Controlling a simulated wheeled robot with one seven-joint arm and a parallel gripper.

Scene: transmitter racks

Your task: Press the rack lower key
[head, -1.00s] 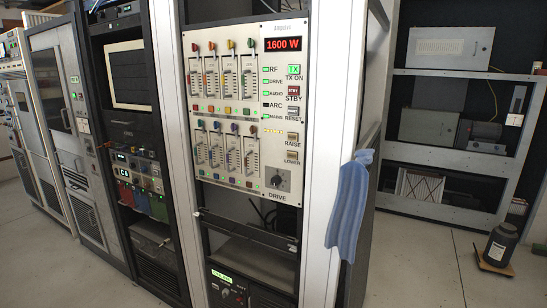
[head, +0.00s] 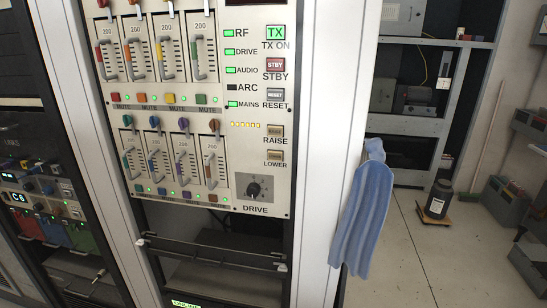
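The LOWER key (head: 275,155) is a small tan key on the right side of the white rack panel (head: 222,112), with its label just below it. A row of small yellow lights (head: 244,125) is lit to the left of the RAISE key. The TX ON key (head: 275,33) is lit green, and the STBY key (head: 275,65) is red. My gripper is not in view.
A blue cloth (head: 363,210) hangs on the white rack post right of the panel. A dark bottle (head: 438,199) stands on the floor beyond. Open floor (head: 405,265) lies to the right.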

